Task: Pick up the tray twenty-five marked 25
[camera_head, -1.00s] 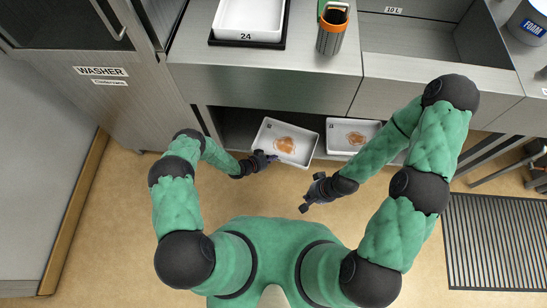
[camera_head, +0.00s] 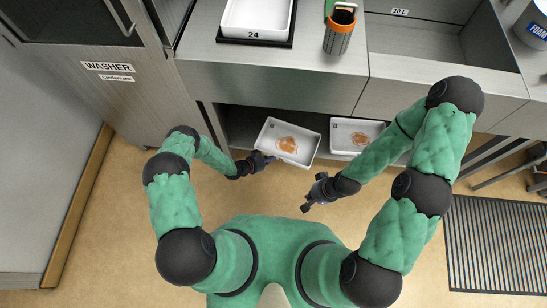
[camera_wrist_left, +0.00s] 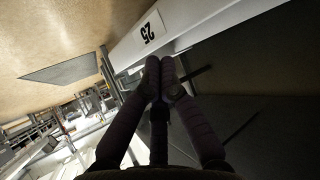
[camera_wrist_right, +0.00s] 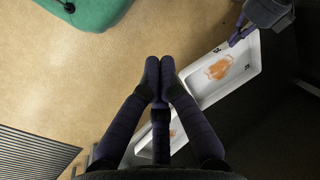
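Tray twenty-five (camera_head: 268,137) is white and shallow with an orange-brown patch inside. It sits askew at the low shelf opening under the counter, its near side sticking out. Its label 25 (camera_wrist_left: 149,32) shows upside down on its wall in the left wrist view. My left gripper (camera_head: 267,160) is at the tray's near-left corner; its fingertips (camera_wrist_left: 160,70) are together at the rim and look shut on it, though the contact is partly hidden. My right gripper (camera_head: 307,202) is low, apart from the trays; its fingertips (camera_wrist_right: 160,70) are together and empty.
A similar white tray (camera_head: 337,130) stands just right in the same shelf, partly behind my right arm. Tray 24 (camera_head: 254,33) and an orange-and-grey container (camera_head: 339,32) are on the counter (camera_head: 200,40). The washer (camera_head: 150,95) is at left. The floor in front is clear.

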